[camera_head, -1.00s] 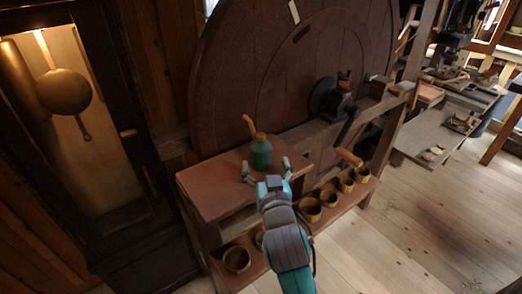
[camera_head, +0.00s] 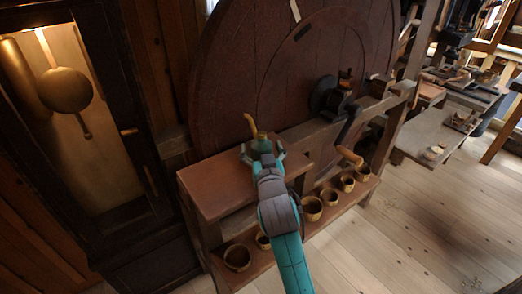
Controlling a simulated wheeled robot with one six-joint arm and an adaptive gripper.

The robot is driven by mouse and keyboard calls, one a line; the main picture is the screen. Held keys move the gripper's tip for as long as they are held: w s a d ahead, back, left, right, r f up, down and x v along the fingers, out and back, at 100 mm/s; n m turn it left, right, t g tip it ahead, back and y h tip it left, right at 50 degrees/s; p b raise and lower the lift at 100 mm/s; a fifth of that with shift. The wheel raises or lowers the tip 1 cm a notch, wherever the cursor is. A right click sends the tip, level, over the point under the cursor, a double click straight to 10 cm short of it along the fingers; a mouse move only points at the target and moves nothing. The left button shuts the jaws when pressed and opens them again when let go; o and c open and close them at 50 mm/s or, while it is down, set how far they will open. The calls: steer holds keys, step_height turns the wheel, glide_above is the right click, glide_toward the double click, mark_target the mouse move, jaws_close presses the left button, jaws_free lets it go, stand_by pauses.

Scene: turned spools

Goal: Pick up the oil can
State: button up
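The oil can stands upright on the brown wooden bench top (camera_head: 212,184), and its curved yellowish spout (camera_head: 250,124) shows above my gripper. Its green body is mostly hidden behind my gripper and wrist. My gripper (camera_head: 262,150) is at the can, with one finger visible on each side of where the body stands. The fingers look spread around the can. I cannot tell whether they touch or press on it.
A large dark red wooden wheel (camera_head: 225,75) with a crank (camera_head: 348,125) stands behind the bench. Several small wooden cups (camera_head: 311,208) sit on the lower shelf. A clock case with a brass pendulum (camera_head: 64,90) is at the left. Floor at the right (camera_head: 420,220) is clear.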

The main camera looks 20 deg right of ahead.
steer(key=c, duration=1)
steer(key=shift+c, duration=0.4)
steer(key=shift+s+r, duration=0.1)
steer(key=shift+r, duration=0.05)
